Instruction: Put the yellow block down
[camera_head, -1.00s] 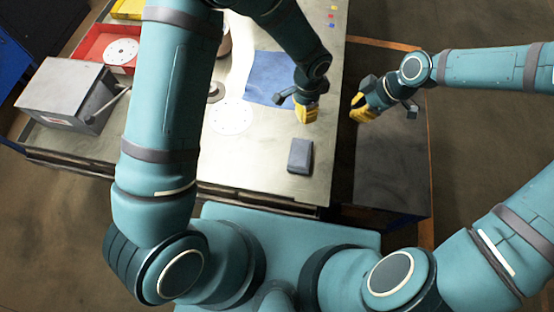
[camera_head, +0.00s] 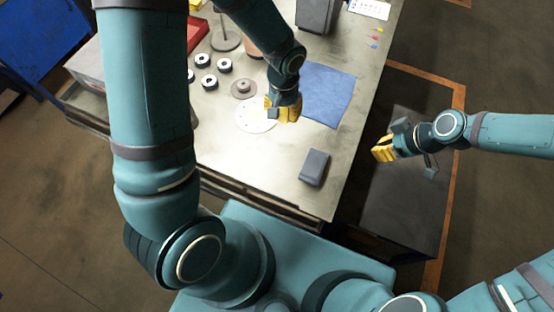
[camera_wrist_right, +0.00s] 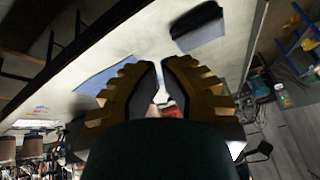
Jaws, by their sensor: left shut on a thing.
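My left gripper (camera_head: 283,110) is shut, with its yellow fingers pointing down over the table beside the white disc (camera_head: 252,121) and the blue mat (camera_head: 327,95). The yellow block cannot be told apart from the yellow fingers in the head view. My right gripper (camera_head: 383,150) is off the table's right side, above a dark surface. Its yellow fingers show close together in the right wrist view (camera_wrist_right: 158,75), with a narrow gap and no held thing visible; whether this counts as open or shut is unclear.
A dark grey block (camera_head: 314,167) lies near the table's front right. Several black-and-white rings (camera_head: 206,82) and a grey disc (camera_head: 243,88) lie left of the left gripper. A dark box (camera_head: 318,14) stands at the back. Bare table (camera_head: 240,160) lies in front of the white disc.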

